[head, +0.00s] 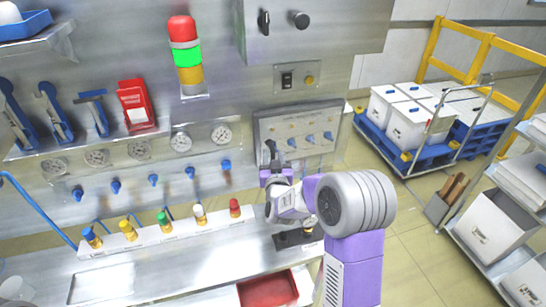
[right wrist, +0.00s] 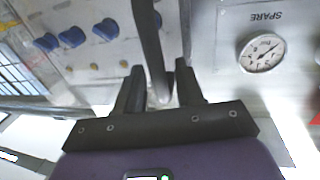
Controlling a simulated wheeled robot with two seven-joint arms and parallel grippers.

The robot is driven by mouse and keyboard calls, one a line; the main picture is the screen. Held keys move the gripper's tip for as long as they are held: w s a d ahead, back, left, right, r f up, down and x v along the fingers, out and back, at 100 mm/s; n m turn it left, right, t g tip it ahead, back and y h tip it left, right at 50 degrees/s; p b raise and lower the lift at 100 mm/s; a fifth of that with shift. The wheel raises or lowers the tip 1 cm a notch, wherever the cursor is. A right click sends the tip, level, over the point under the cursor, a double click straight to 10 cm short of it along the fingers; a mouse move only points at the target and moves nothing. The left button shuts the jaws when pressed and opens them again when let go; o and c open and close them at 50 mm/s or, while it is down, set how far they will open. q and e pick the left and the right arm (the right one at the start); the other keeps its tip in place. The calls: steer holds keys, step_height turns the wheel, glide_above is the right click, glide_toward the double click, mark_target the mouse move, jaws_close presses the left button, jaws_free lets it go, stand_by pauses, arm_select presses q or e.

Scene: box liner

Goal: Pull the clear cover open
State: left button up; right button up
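The clear cover (head: 299,124) is a see-through panel in a grey frame on the wall, over a row of blue knobs; it looks shut. A dark handle (head: 270,148) is at its lower left. My right gripper (head: 274,170) is at this handle, low on the cover's left side. In the right wrist view, the dark handle bar (right wrist: 152,45) runs down between the two fingers (right wrist: 160,82) of my right gripper. The fingers stand apart with the bar between them; whether they press on it is unclear. My left gripper is out of view.
A gauge (right wrist: 262,52) is beside the fingers. Below is a steel counter (head: 215,262) with a white rack of coloured caps (head: 160,235) and a red tray (head: 268,290). A red-green-amber light (head: 185,55) is above. A cart of white boxes (head: 410,125) stands right.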

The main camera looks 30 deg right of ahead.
jaws_close()
stand_by(0.4)
